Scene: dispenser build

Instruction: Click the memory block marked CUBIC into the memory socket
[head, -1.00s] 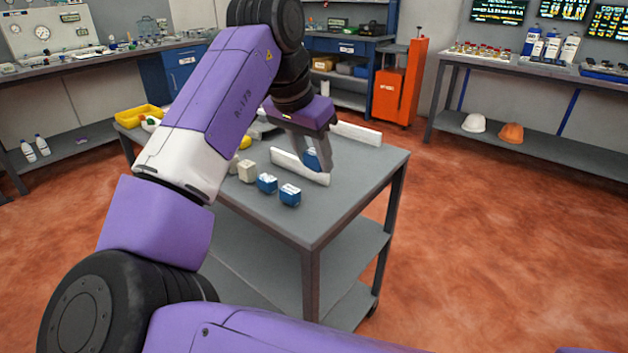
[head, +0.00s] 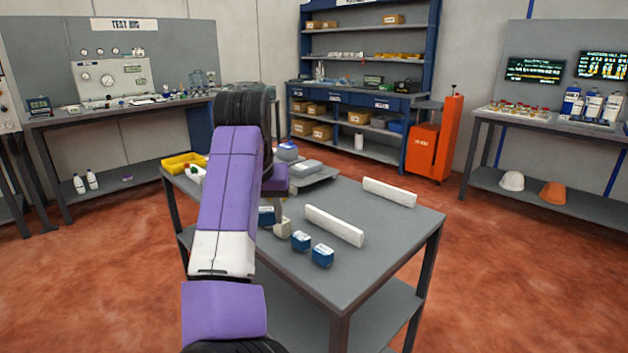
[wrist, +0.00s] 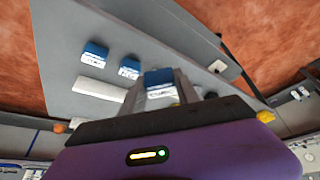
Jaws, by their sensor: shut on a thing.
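My gripper (wrist: 160,92) is shut on a blue and white block (wrist: 158,84), which sits between the fingers in the wrist view. Its label is too small to read. In the head view my gripper (head: 276,208) is partly hidden by my arm, over the table's left part, and the held block (head: 266,216) shows beside a beige block (head: 283,228). Two more blue and white blocks (head: 301,241) (head: 322,255) stand near the front edge. A grey device (head: 306,171) lies behind the gripper; I cannot make out the memory socket on it.
Two white bars (head: 334,226) (head: 389,192) lie on the grey table (head: 390,240). A yellow tray (head: 184,163) is at its far left corner. The table's right part is clear. An orange cabinet (head: 424,152) stands behind it.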

